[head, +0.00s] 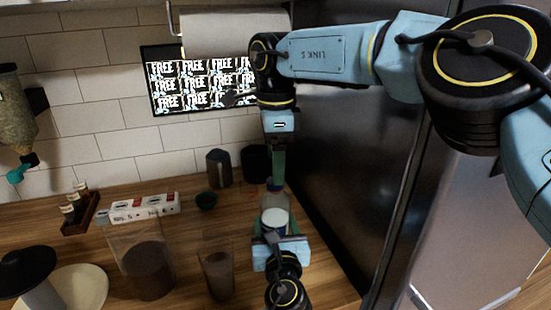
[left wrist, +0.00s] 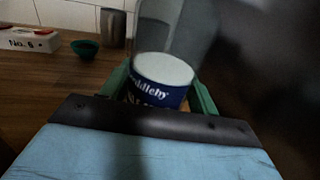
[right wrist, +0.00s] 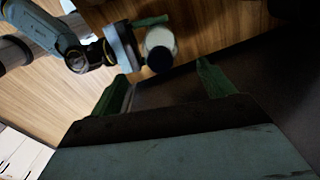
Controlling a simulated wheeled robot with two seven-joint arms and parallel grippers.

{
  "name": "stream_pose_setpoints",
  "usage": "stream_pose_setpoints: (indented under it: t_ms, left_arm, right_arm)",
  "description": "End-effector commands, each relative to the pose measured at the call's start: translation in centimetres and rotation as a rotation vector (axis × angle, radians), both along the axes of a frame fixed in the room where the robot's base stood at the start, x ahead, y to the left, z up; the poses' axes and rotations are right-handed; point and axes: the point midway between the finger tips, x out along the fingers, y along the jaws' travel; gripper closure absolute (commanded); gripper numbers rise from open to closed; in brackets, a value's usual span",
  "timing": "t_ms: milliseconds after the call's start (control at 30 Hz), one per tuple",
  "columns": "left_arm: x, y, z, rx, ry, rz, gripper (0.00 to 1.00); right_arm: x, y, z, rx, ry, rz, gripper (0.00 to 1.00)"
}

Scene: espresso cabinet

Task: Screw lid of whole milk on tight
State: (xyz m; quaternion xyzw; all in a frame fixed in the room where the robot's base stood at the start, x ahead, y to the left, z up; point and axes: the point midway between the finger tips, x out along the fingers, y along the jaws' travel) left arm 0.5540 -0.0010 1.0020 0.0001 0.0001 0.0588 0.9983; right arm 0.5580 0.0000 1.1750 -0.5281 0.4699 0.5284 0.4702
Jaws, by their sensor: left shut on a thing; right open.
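The whole milk bottle (head: 275,217) stands on the wooden counter, clear above and white below. In the left wrist view its blue and white label (left wrist: 158,92) shows between the green fingers. My left gripper (head: 276,238) is shut around the bottle's lower body. The dark blue lid (head: 274,185) is at the bottle's top; it also shows as a dark disc in the right wrist view (right wrist: 160,59). How tightly it sits cannot be told. My right gripper (head: 279,170) points down above the lid; its fingers are open and empty, apart from the lid in the right wrist view.
A dark refrigerator (head: 345,130) stands close on the right. A tall glass (head: 217,270), a pitcher with dark contents (head: 147,268), a green bowl (head: 206,201), a white box (head: 145,207) and a dark canister (head: 219,168) stand on the counter left of the bottle.

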Motion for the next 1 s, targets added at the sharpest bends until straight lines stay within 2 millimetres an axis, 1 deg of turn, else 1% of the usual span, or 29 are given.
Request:
stream_pose_setpoints:
  t_ms: [267,400,567,833,867,1000]
  left_arm:
    - [0.0,0.0,0.0,0.001,0.0,0.001,1.0]
    - [0.0,0.0,0.0,0.001,0.0,0.001,1.0]
    - [0.0,0.0,0.0,0.001,0.0,0.001,1.0]
    - [0.0,0.0,0.0,0.001,0.0,0.001,1.0]
    - [0.0,0.0,0.0,0.001,0.0,0.001,0.38]
    - [0.0,0.0,0.0,0.001,0.0,0.0,0.2]
  right_arm:
    - [0.1,0.0,4.7,0.003,-0.004,-0.002,0.19]
    - [0.0,0.1,6.2,0.001,-0.002,-0.001,0.19]
    - [0.0,0.0,7.0,0.001,-0.001,-0.001,0.19]
    - [0.0,0.0,7.1,0.0,-0.001,0.0,0.19]
    - [0.0,0.0,7.1,0.0,-0.001,0.0,0.19]
    - [0.0,0.0,7.1,0.0,-0.001,0.0,0.19]
